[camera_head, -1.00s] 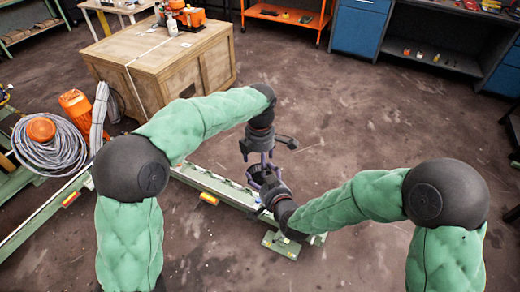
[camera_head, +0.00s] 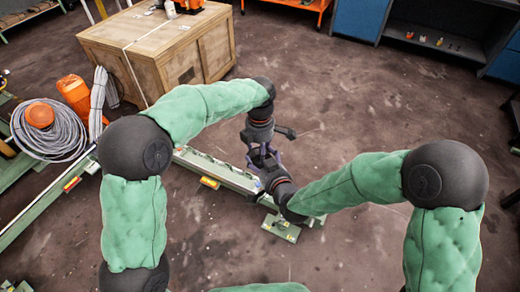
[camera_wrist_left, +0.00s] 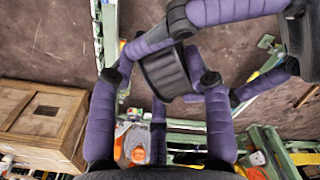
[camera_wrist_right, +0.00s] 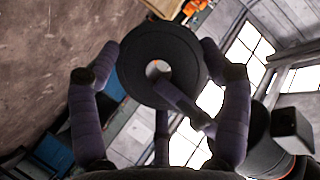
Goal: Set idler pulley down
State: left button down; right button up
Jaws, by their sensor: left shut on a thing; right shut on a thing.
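The idler pulley is a dark, thick ring with a centre hole, shown in the left wrist view (camera_wrist_left: 166,74) and face-on in the right wrist view (camera_wrist_right: 190,52). Both purple-fingered grippers are shut on it, so it is held in the air. My left gripper (camera_head: 260,151) comes from above and my right gripper (camera_head: 266,166) from below right in the head view. In the right wrist view one left-gripper finger crosses near the hole. In the head view the fingers and wrists mostly hide the pulley.
A long green rail (camera_head: 222,174) runs beneath the grippers, ending at a green foot plate (camera_head: 281,228). A wooden crate (camera_head: 158,58) stands behind left. A coiled grey hose (camera_head: 42,142) and orange parts lie left. The floor to the right is clear.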

jog(key=o, duration=1.7)
jog(key=shift+w+d+r, duration=0.1)
jog(key=shift+w+r, duration=0.05)
